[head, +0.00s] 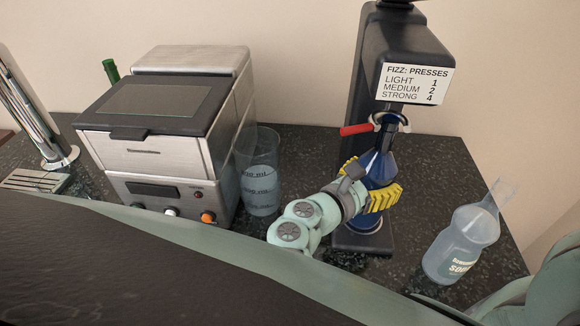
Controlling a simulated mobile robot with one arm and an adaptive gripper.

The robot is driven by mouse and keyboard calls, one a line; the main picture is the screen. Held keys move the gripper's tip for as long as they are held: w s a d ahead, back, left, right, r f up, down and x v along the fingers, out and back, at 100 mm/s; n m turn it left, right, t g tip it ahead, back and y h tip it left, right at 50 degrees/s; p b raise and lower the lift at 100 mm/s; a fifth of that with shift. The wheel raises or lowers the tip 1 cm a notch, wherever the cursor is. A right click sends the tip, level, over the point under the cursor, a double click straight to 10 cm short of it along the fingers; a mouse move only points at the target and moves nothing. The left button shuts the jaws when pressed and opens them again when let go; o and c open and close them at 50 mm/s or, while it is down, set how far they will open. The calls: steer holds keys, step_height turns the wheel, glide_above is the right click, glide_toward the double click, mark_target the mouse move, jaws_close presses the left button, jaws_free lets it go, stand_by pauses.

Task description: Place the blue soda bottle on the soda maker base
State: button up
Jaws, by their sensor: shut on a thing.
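The blue soda bottle (379,166) is upright at the soda maker, with its neck just below the maker's head. My gripper (372,188) is shut on the blue bottle, with yellow finger pads on either side of its body. The black soda maker (358,105) stands on the counter and carries a label about fizz presses. Its base (362,241) reaches out below the bottle. The bottle's bottom looks to be over or on the base; I cannot tell whether it touches. A red lever (355,129) sticks out left of the neck.
A clear soda bottle (462,243) stands on the counter to the right. A clear measuring jug (261,172) and a steel machine (168,140) stand to the left. A chrome tap (38,118) and drip grate (34,181) are at far left. Dark counter (306,151) is bare behind my gripper.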

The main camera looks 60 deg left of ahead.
steer(key=o, duration=1.3)
steer(key=shift+r, duration=0.15)
steer(key=shift+s, duration=0.25)
steer(key=s+b, duration=0.1)
steer(key=s, duration=0.2)
steer(key=s+b, duration=0.1)
steer(key=s, duration=0.3)
steer(key=s+d+r+b, duration=0.1)
steer(key=s, duration=0.3)
steer(key=shift+s, duration=0.25)
